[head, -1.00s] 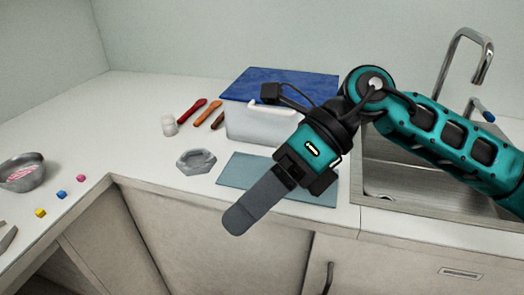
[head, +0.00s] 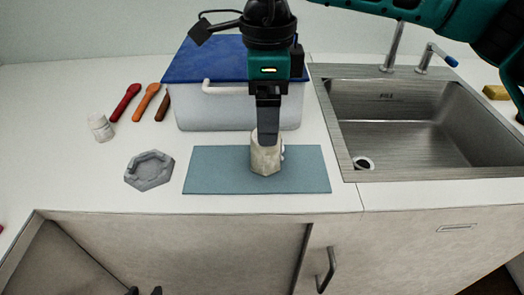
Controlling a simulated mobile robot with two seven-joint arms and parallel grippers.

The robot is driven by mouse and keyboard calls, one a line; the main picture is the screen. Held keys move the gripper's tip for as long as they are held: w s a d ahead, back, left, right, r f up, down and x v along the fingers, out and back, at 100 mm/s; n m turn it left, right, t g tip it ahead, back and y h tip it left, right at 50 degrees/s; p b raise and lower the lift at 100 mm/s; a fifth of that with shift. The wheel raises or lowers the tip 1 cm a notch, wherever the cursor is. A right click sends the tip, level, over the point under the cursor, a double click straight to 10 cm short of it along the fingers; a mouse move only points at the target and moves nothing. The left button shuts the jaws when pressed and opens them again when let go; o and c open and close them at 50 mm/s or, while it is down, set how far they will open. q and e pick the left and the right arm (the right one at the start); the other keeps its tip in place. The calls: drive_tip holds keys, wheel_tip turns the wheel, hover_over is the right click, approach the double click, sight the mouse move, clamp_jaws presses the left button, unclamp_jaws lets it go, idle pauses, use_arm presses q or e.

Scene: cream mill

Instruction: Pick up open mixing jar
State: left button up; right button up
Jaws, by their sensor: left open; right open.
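A small cream-white mixing jar (head: 266,162) stands upright on a blue-grey mat (head: 213,170) in the head view. My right gripper (head: 268,140) points down at the jar from above. Its fingers are seen edge-on, overlapping the jar's top, and hide part of its rim. The gripper is open; I cannot tell whether the fingers touch the jar. Only dark tips of my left gripper (head: 144,291) show at the bottom edge, open and far from the jar.
A white bin with a blue lid (head: 205,62) stands close behind the mat. A grey hexagonal dish (head: 149,171), a small white bottle (head: 100,127) and coloured spoons (head: 146,101) lie to the left. A sink (head: 420,120) is at the right.

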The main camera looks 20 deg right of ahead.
sight(265, 149)
drive_tip(key=f, duration=0.8)
drive_tip(key=shift+w+f, duration=0.25)
drive_tip(key=shift+f, duration=0.05)
drive_tip(key=c, duration=1.1)
drive_tip(key=shift+r, duration=0.15)
wheel_tip(265, 149, up, 20)
drive_tip(key=p, duration=0.1)
